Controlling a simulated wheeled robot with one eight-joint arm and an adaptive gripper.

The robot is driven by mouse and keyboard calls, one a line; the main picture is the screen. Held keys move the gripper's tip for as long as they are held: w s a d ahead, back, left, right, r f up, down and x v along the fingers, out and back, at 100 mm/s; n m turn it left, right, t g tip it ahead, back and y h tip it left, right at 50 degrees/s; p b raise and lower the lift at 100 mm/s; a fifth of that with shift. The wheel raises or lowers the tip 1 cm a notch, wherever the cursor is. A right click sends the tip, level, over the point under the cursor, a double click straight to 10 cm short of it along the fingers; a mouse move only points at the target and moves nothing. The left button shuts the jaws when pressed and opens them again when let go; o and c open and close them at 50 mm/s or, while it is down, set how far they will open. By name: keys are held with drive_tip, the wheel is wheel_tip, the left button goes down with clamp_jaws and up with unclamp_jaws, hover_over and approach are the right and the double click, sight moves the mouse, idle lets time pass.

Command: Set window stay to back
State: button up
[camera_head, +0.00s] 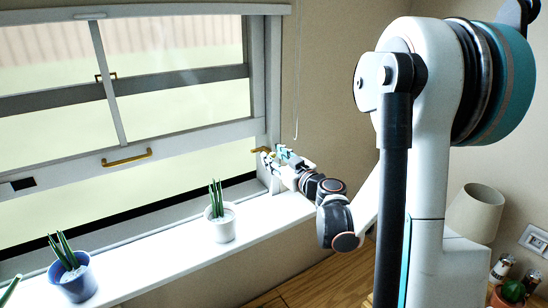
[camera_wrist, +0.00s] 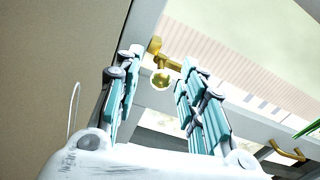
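A brass window stay (camera_head: 262,150) sits at the right side of the window frame, by the lower end of the sash. In the wrist view the stay (camera_wrist: 161,77) shows a round knob and a short arm. My gripper (camera_head: 282,154) reaches the stay from the right. In the wrist view my gripper (camera_wrist: 161,57) has its teal-padded fingers spread, one on each side of the knob. A gap shows between the knob and each finger, so it does not look clamped. Exact depth between fingertips and stay cannot be told.
A brass handle (camera_head: 127,157) is on the sash's lower rail. A white potted plant (camera_head: 221,226) and a blue potted plant (camera_head: 72,278) stand on the white sill (camera_head: 165,255). A thin cord (camera_head: 298,70) hangs by the wall. A lampshade (camera_head: 474,214) is at right.

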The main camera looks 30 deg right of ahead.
drive_tip(key=s, duration=1.1)
drive_tip(key=shift+s+d, duration=0.2)
drive_tip(key=shift+s, duration=0.05)
